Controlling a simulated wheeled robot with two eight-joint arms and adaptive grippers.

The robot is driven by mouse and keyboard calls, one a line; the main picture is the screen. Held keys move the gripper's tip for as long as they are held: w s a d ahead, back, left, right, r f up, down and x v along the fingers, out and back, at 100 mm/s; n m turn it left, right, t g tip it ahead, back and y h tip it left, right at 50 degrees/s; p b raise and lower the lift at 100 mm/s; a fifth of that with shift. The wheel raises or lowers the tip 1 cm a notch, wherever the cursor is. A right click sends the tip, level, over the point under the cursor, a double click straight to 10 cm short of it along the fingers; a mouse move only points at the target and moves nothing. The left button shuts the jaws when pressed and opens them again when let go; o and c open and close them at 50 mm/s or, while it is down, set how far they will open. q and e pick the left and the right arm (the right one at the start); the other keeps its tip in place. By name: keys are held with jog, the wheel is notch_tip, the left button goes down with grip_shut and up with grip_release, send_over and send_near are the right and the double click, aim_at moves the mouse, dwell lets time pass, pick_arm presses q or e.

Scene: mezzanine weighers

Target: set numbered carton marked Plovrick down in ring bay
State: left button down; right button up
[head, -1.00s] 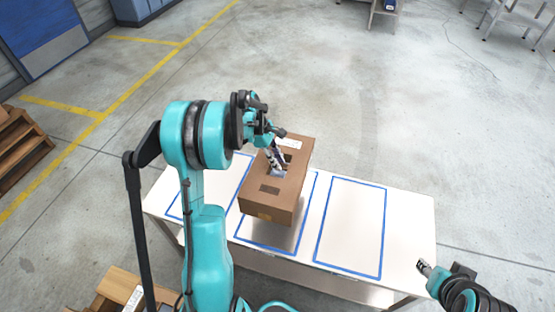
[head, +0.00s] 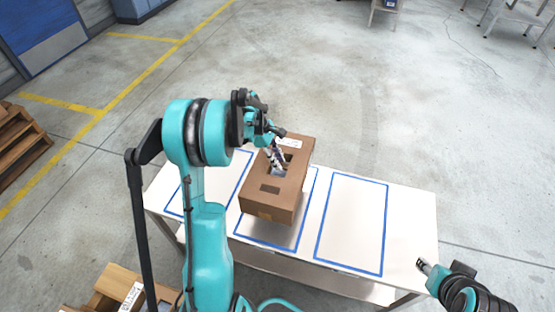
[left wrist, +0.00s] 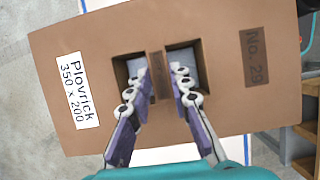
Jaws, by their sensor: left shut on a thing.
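The brown carton (head: 268,203) hangs over the white table, above the middle blue outline (head: 302,212), with a shadow beneath it. In the left wrist view the carton (left wrist: 215,120) bears a white label reading Plovrick 350 x 200 and a darker patch reading No. 29. My left gripper (head: 276,158) reaches into its top. In the left wrist view the left gripper (left wrist: 156,86) has its fingers in two openings, shut on the strip between them. My right gripper (head: 422,265) is beside the table's right end, away from the carton; its opening is unclear. No ring mark is discernible.
The white table (head: 410,220) has a bare left outline (head: 240,168), partly behind my arm, and a bare right outline (head: 384,230). More boxes (head: 118,282) sit at lower left. Wooden steps or pallets (head: 20,145) stand at far left.

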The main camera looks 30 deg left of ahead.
aim_at(275, 171)
pick_arm(q)
jog(key=shift+f, duration=0.35)
dwell(0.3)
jog(key=shift+f+b, duration=3.45)
jog(key=shift+f, duration=0.8)
jog(key=shift+f+b, duration=0.6)
jog(key=shift+f, duration=1)
jog(key=c, duration=1.3)
grip_release()
